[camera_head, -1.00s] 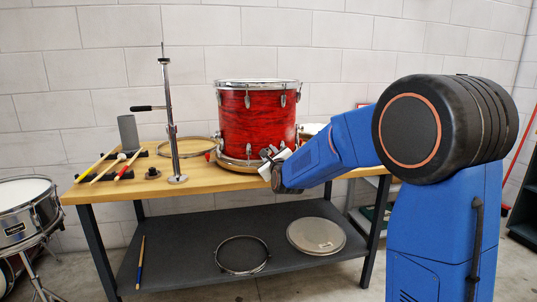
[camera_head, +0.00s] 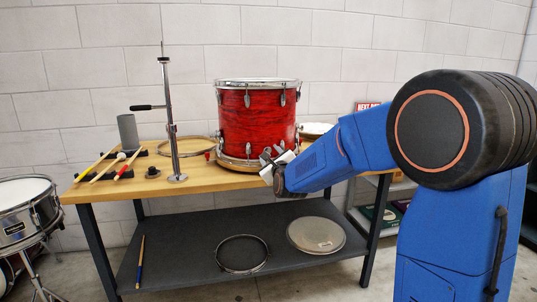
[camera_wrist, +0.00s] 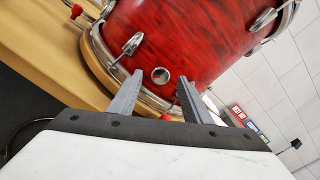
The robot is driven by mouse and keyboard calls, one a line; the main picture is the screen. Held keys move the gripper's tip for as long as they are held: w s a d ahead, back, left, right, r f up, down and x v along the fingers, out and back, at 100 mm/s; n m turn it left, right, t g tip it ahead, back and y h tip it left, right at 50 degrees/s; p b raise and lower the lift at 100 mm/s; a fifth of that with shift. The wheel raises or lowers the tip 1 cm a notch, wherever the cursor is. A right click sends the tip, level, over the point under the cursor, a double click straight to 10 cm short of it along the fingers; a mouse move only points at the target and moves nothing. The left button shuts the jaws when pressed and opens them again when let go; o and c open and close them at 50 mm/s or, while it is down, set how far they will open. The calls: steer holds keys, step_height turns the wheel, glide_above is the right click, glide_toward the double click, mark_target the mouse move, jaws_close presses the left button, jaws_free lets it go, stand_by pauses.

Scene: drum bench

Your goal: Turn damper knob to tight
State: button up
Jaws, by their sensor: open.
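A red drum (camera_head: 257,118) with chrome lugs and hoops stands on the wooden bench, and it fills much of the wrist view (camera_wrist: 190,35). A small round chrome fitting (camera_wrist: 160,75), which looks like the damper knob, sits low on its red shell. Its marking and setting cannot be read. My gripper (camera_head: 268,156) is at the drum's lower front. In the wrist view, its two grey fingers (camera_wrist: 160,80) are open and apart, one to each side of the fitting. No contact can be made out. The head view does not show the fitting clearly.
The bench top (camera_head: 215,179) is bare in front of the drum. A chrome stand (camera_head: 171,115), drumsticks (camera_head: 104,167) and a hoop (camera_head: 190,146) are to the left. A red-tipped fitting (camera_wrist: 76,11) sticks out beside the drum. A snare drum (camera_head: 25,208) stands far left.

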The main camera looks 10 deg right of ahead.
steer(key=s, duration=1.4)
steer(key=shift+s, duration=0.25)
steer(key=shift+d, duration=0.1)
